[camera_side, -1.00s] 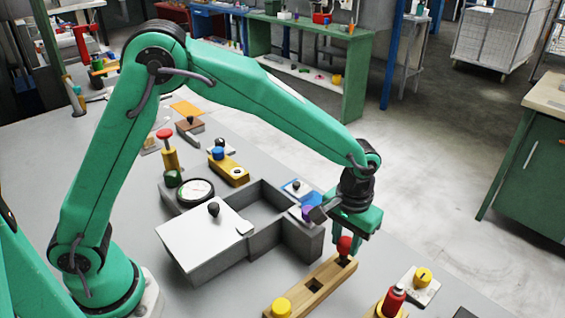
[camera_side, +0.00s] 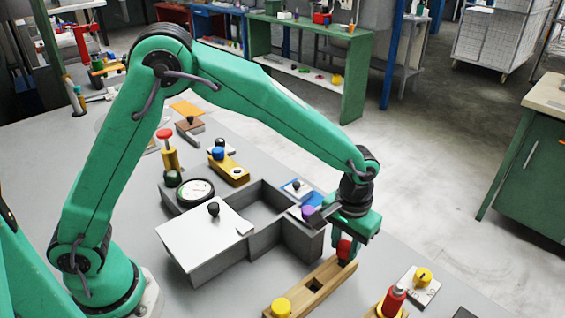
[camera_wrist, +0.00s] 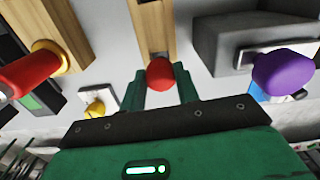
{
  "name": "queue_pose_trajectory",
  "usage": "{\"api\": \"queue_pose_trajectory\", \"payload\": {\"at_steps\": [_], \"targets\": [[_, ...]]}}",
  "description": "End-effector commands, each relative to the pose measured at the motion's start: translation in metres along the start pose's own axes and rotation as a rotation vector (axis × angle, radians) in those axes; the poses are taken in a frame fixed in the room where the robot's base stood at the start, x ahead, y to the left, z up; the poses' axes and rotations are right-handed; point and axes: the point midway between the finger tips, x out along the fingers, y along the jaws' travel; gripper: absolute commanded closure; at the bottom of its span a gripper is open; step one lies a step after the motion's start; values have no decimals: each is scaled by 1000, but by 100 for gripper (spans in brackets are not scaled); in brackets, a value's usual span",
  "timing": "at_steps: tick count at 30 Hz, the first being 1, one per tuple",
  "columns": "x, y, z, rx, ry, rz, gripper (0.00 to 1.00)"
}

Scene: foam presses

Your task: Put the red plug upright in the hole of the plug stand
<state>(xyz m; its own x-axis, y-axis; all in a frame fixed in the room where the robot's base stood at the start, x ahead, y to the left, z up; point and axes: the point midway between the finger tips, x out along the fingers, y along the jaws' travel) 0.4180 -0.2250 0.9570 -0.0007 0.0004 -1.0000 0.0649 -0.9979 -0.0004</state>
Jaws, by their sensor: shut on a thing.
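The red plug (camera_side: 344,247) is at the far end of a long wooden block, which looks like the plug stand (camera_side: 325,279). My gripper (camera_side: 346,252) reaches down over that end and is shut on the plug. In the wrist view the round red top of the plug (camera_wrist: 160,73) sits between my two green fingers, over the end of the wooden block (camera_wrist: 154,38). The plug looks about upright. Its lower part is hidden, so I cannot tell how deep it sits. A square dark hole in the middle of the block is empty.
A yellow knob (camera_side: 281,307) stands at the block's near end. A grey box with a lid (camera_side: 205,238) stands left of it. A red-topped piece (camera_side: 394,299) and a yellow knob on a plate (camera_side: 422,275) are to the right. A purple knob (camera_wrist: 284,73) is close by.

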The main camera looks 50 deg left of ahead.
Motion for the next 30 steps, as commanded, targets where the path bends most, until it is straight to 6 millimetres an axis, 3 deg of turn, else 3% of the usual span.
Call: {"api": "queue_pose_trajectory", "payload": {"at_steps": [30], "targets": [[18, 0, 0, 0, 0, 0, 91]]}}
